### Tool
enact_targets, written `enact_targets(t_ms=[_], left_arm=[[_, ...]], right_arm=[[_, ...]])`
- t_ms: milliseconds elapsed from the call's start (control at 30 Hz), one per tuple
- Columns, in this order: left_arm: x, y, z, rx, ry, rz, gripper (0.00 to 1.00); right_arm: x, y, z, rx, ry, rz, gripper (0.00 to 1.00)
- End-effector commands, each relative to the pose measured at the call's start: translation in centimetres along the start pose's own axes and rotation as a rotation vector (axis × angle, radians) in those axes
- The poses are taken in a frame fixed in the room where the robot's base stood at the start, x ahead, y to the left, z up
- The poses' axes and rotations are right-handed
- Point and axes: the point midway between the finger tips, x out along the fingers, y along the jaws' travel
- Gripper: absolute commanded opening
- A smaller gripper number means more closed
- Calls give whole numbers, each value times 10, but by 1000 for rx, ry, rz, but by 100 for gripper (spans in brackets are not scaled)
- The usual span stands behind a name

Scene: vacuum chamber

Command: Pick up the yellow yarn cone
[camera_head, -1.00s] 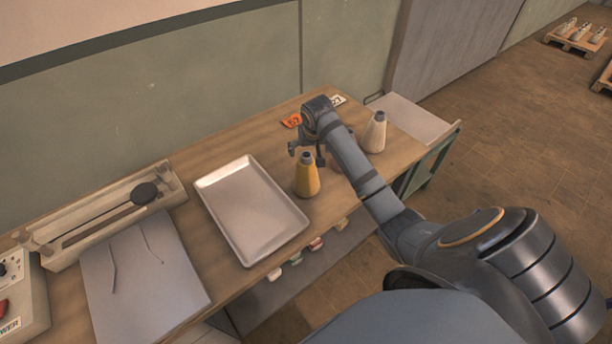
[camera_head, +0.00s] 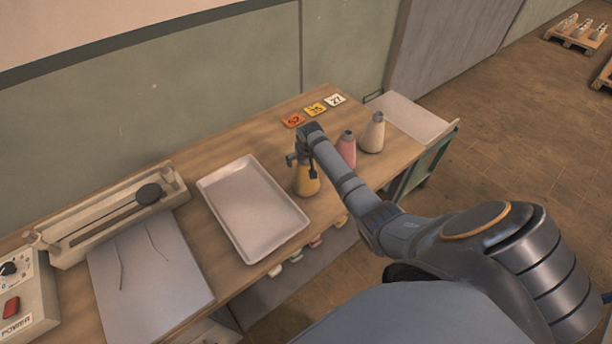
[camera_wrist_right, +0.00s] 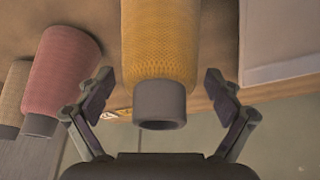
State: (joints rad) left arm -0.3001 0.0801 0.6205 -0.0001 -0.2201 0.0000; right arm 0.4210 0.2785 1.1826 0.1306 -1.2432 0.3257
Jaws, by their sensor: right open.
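The yellow yarn cone (camera_head: 306,184) stands upright on the wooden table, just right of the metal tray. Its top is hidden behind my right gripper (camera_head: 301,167) in the head view. In the right wrist view the yellow cone (camera_wrist_right: 160,45) lies between the two open fingers of my right gripper (camera_wrist_right: 160,92), its grey tip (camera_wrist_right: 160,103) towards the palm. A gap shows between the cone and each finger. My left gripper is not in view.
A pink cone (camera_head: 347,150) and a cream cone (camera_head: 373,133) stand to the right on the table. The metal tray (camera_head: 206,194) is empty and close on the left. Number cards (camera_head: 315,109) lie behind. A cart (camera_head: 410,117) stands beyond the table's right end.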

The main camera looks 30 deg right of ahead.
Motion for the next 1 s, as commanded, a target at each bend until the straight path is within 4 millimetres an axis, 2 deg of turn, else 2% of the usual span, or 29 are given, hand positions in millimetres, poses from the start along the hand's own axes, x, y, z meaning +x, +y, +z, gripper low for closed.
enact_targets(t_ms=[233, 867, 1000], left_arm=[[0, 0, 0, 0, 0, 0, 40], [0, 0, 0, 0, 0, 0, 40], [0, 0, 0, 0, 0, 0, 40]], right_arm=[[2, 0, 0, 0, 0, 0, 91], [2, 0, 0, 0, 0, 0, 5], [1, 0, -1, 0, 2, -1, 4]])
